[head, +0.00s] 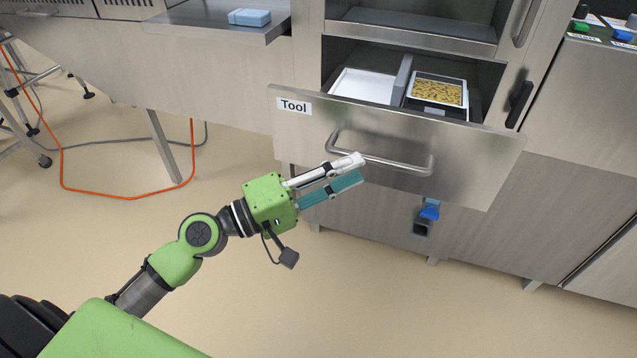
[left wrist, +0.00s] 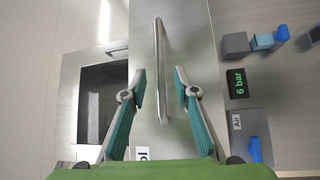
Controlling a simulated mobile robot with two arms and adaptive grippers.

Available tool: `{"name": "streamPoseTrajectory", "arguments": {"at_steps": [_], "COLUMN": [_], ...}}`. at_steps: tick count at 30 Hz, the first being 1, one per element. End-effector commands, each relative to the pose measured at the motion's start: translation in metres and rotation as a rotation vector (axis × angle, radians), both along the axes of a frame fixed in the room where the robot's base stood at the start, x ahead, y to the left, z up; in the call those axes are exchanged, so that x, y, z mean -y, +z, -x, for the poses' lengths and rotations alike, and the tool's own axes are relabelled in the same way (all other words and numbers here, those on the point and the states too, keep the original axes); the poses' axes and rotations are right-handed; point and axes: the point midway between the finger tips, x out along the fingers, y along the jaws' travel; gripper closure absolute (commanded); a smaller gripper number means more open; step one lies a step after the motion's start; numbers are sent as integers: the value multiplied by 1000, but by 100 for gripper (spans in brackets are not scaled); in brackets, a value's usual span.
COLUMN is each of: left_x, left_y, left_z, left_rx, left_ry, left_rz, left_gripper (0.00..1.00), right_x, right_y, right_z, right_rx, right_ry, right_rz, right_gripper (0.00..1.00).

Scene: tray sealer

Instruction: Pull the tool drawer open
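The tool drawer (head: 300,130), labelled "Tool", stands pulled out from the steel cabinet in the head view, with its inside showing. Its bar handle (head: 405,168) is on the drawer front. My left gripper (head: 361,170), with one white and one teal-faced finger in view, is at the handle's left part. In the left wrist view, the handle (left wrist: 158,45) runs between the two spread fingers of the left gripper (left wrist: 159,86), with a visible gap on each side. The gripper is open. My right gripper is not in view.
The drawer holds a white compartment (head: 365,86), a divider (head: 402,80) and a tray of yellowish pieces (head: 438,91). A blue valve (head: 430,209) is below the drawer. An orange hose (head: 125,197) lies on the floor at left. Floor before the cabinet is clear.

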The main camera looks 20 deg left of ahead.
Motion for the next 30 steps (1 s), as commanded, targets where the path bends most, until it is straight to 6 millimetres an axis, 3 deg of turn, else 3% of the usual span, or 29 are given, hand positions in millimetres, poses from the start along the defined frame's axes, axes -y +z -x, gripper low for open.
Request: {"name": "streamPoseTrajectory", "arguments": {"at_steps": [6, 12, 30], "left_x": [-25, -38, -40], "left_y": [-6, -8, -9], "left_z": [27, 40, 44], "left_rx": [-3, -1, 1], "left_ry": [1, 1, -2], "left_rz": [3, 2, -2], "left_gripper": [72, 72, 72], "right_x": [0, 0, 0], "right_y": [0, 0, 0], "right_z": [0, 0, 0], "right_rx": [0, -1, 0], "right_ry": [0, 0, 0], "right_rz": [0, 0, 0], "right_gripper": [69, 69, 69]}}
